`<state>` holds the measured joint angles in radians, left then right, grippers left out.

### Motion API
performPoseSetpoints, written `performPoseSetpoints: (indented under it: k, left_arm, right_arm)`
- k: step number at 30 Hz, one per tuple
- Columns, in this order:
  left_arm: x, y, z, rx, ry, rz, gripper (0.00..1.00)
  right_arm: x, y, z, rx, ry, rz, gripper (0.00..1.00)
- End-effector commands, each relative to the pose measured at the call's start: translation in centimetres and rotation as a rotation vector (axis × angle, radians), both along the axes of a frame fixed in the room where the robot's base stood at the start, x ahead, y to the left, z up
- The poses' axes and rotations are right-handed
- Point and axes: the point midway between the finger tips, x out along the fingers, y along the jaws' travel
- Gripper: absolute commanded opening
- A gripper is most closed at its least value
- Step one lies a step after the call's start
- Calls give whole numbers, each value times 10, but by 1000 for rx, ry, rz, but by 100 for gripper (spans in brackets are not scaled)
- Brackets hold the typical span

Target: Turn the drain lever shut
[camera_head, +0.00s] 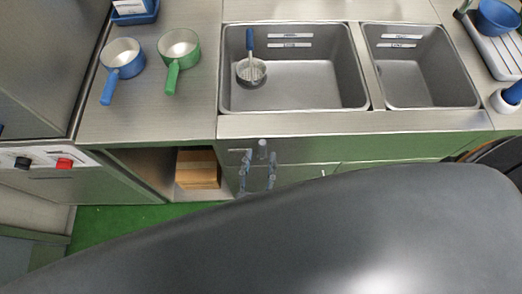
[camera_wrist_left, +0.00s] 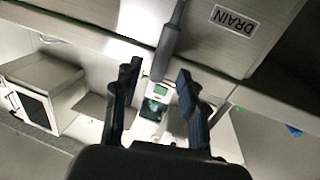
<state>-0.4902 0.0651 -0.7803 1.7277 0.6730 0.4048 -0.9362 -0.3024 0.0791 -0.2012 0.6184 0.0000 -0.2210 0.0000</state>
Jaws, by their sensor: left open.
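The drain lever (camera_wrist_left: 168,38) is a dark grey handle on the metal panel, beside a white DRAIN label (camera_wrist_left: 234,20) in the left wrist view. Its thicker end points down toward the space between my left gripper's fingers. My left gripper (camera_wrist_left: 158,78) is open, with one finger on each side of the lever's line; I cannot tell whether either touches it. In the head view the left gripper (camera_head: 258,168) shows small against the panel below the sink's front edge, and the lever is hard to separate from it there. My right gripper is not in view.
Above the panel is a metal counter with a large sink (camera_head: 315,85) holding a blue-handled strainer (camera_head: 251,72), and a smaller sink (camera_head: 425,75). A blue pan (camera_head: 122,58) and a green pan (camera_head: 179,48) stand at left. A wooden box (camera_head: 197,168) sits in the open shelf below.

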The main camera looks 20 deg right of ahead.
Motion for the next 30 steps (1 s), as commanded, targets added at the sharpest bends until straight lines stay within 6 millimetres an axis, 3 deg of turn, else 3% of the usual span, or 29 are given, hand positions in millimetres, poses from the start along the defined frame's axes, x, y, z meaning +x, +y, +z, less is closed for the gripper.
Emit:
performPoseSetpoints:
  k: [6,15,21,30]
  left_arm:
    - [16,-8,0,1,0,1,42]
    - [18,-9,0,1,0,0,42]
    - [18,-9,0,1,0,0,1]
    - [18,-8,-1,-1,0,0,0]
  right_arm:
    - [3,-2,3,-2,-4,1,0]
    - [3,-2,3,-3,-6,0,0]
    - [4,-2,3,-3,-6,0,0]
    - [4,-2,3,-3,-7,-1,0]
